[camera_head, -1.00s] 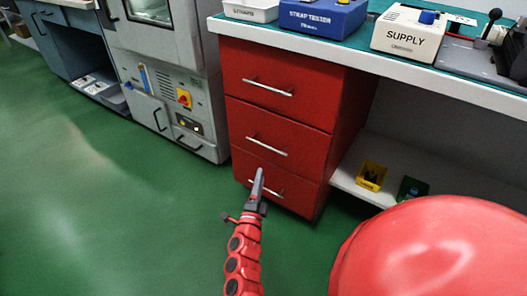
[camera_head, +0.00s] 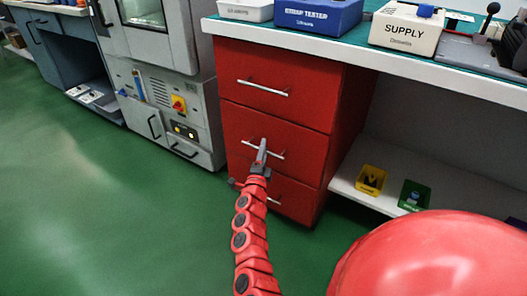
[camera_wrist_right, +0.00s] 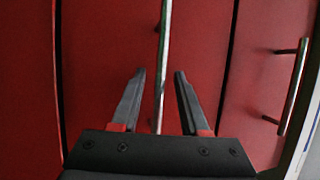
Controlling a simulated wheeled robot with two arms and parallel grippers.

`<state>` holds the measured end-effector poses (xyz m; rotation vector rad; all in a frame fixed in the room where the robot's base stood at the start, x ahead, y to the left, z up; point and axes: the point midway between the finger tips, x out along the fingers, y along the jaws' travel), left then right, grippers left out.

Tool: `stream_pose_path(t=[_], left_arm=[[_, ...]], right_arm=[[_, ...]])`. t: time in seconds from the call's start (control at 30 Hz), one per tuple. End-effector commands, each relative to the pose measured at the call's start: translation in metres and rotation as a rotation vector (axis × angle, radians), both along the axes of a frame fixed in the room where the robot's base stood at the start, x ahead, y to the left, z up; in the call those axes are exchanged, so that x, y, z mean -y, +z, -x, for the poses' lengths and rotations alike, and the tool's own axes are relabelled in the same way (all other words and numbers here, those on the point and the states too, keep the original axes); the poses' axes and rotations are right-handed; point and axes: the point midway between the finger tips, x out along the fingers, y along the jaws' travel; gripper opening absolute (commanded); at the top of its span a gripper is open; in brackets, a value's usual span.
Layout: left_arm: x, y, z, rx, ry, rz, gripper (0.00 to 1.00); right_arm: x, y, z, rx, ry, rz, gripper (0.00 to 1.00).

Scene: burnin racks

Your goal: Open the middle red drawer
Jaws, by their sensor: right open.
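The red cabinet has three drawers with silver bar handles. The middle red drawer (camera_head: 308,146) is closed, and its handle (camera_head: 277,155) is partly hidden by my right gripper (camera_head: 263,148). In the right wrist view my right gripper (camera_wrist_right: 160,74) is open, with one finger on each side of the middle drawer's handle (camera_wrist_right: 164,45). The bar runs upright in that picture between the fingers, without clear contact. I cannot tell how deep it sits between them. My left gripper is not in view.
The closed top drawer (camera_head: 305,97) is above, its handle (camera_wrist_right: 296,85) at the right in the wrist view. The bottom drawer (camera_head: 297,201) is below. The white-edged bench (camera_head: 330,52) overhangs. A grey machine (camera_head: 165,90) stands left. Green floor (camera_head: 100,210) is clear.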

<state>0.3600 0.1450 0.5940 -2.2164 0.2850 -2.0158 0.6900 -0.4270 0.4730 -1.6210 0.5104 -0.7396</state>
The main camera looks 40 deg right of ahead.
Motion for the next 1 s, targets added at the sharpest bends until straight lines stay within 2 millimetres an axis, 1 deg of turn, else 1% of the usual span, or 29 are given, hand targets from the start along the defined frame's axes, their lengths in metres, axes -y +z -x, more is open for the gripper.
stream_pose_path(t=[0.03,0.17,0.2,0.27,0.3,1.0], left_arm=[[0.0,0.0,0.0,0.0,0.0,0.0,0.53],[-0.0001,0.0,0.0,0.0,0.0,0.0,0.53],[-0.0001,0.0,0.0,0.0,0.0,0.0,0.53],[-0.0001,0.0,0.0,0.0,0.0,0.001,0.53],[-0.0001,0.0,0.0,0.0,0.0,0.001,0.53],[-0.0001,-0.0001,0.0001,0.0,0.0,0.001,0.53]], right_arm=[[-0.0002,0.0,-0.0001,0.0,0.0,0.0,0.43],[-0.0004,-0.0003,0.0,0.0,0.001,0.0,0.2],[-0.0004,-0.0003,0.0,0.0,0.001,0.0,0.12],[-0.0005,-0.0003,0.0,0.0,0.001,0.0,0.01],[-0.0005,-0.0004,0.0,-0.001,0.001,-0.001,0.0],[-0.0008,-0.0009,-0.0001,-0.001,0.001,-0.001,0.0]])
